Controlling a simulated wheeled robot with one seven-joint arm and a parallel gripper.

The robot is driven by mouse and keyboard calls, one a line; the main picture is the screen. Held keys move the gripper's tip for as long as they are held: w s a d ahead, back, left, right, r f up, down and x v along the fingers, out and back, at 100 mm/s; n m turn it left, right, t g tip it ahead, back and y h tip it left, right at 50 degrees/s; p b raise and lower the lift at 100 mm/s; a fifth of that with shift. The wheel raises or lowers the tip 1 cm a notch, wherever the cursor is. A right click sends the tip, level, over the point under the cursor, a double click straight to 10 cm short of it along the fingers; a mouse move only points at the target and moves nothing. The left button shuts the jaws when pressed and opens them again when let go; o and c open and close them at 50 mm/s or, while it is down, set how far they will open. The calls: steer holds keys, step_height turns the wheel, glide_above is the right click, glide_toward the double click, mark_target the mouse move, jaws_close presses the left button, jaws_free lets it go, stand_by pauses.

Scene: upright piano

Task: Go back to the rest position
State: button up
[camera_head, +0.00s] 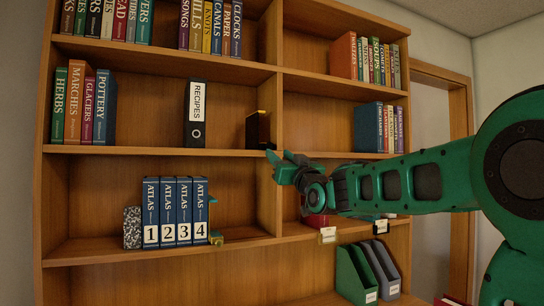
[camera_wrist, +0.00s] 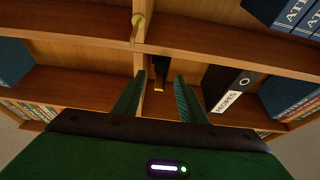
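My gripper (camera_head: 275,167) is at the end of my green arm, which reaches in from the right in the head view, in front of the shelf's upright divider. In the wrist view its two fingers (camera_wrist: 158,95) stand apart with nothing held between them. Beyond the fingertips are the divider and a black and gold object (camera_wrist: 160,70). That object (camera_head: 258,130) stands on the middle shelf, left of the divider, apart from the gripper as far as I can tell.
A wooden bookcase (camera_head: 160,152) fills the view. The black RECIPES binder (camera_head: 196,114) stands on the middle shelf. ATLAS volumes 1 to 4 (camera_head: 168,212) stand upright below, between a speckled block (camera_head: 132,228) and a teal and gold bookend (camera_head: 215,237). Green and grey file holders (camera_head: 356,275) stand lower right.

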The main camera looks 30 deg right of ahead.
steer(key=shift+v, duration=0.85)
steer(key=s+d+f+m+g+h, duration=0.15)
steer(key=s+f+g, duration=0.25)
steer(key=f, duration=0.5)
steer(key=s+d+f+g, duration=0.3)
steer(key=f, duration=0.7)
steer(key=s+d+f+m+g, duration=0.15)
steer(key=s+f+g, duration=0.25)
steer(key=f, duration=0.5)
steer(key=s+a+f+m+g, duration=0.1)
steer(key=s+f+g, duration=0.3)
steer(key=s, duration=0.6)
steer(key=s+a+f+m+g+y, duration=0.1)
steer(key=s+f+g, duration=0.2)
steer(key=s+f, duration=0.5)
steer(key=s+a+f+m+g+y, duration=0.1)
steer(key=s+f+g, duration=0.3)
steer(key=s, duration=0.8)
step_height(320, 180, down, 3)
steer(key=shift+s+a+r+g, duration=0.1)
steer(key=shift+s+a+g, duration=0.1)
steer(key=shift+a+g, duration=0.15)
steer(key=shift+y, duration=0.25)
